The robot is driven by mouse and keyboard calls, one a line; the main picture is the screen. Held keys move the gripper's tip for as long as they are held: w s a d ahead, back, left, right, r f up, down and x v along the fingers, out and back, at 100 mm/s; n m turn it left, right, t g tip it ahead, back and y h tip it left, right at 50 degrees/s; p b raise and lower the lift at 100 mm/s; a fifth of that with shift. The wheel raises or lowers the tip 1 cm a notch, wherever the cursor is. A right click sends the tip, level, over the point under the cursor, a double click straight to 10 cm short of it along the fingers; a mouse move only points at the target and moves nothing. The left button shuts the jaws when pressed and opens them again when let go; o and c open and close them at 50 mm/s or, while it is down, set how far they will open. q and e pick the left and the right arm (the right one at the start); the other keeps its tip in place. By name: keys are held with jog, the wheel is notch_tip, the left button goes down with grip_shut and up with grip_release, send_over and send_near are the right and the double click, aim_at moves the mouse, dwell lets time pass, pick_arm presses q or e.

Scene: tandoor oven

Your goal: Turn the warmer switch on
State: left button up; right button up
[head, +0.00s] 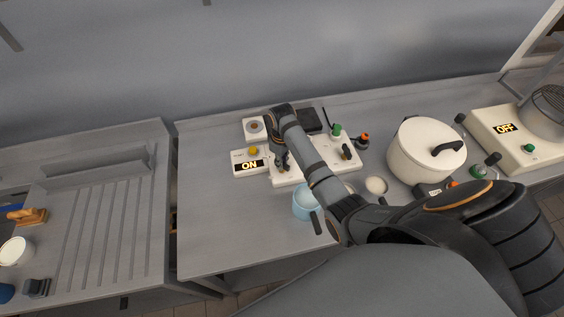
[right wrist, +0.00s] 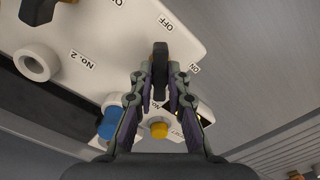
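A white switch panel (head: 285,178) stands on the grey counter. In the right wrist view a black switch lever (right wrist: 160,62) rises from the panel beside OFF and ON labels. My right gripper (head: 283,166) is at this panel. In the right wrist view its fingers (right wrist: 160,82) are drawn in close on both sides of the lever. A small white box with a display (head: 249,166) reads ON, beside a yellow button (head: 254,151). The yellow button also shows in the right wrist view (right wrist: 158,130). My left gripper is not in view.
A light blue cup (head: 305,203) stands just in front of the panel. A white lidded pot (head: 427,150) is to the right, and a white unit (head: 506,140) whose display reads OFF is beyond it. The counter's left front part is clear.

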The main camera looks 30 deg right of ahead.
jog(key=shift+n, duration=2.6)
grip_shut()
jog(key=n, duration=0.5)
jog(key=shift+w+r, duration=0.1)
jog(key=o, duration=0.8)
grip_release()
jog(key=shift+o, duration=0.2)
jog(key=shift+r, duration=2.95)
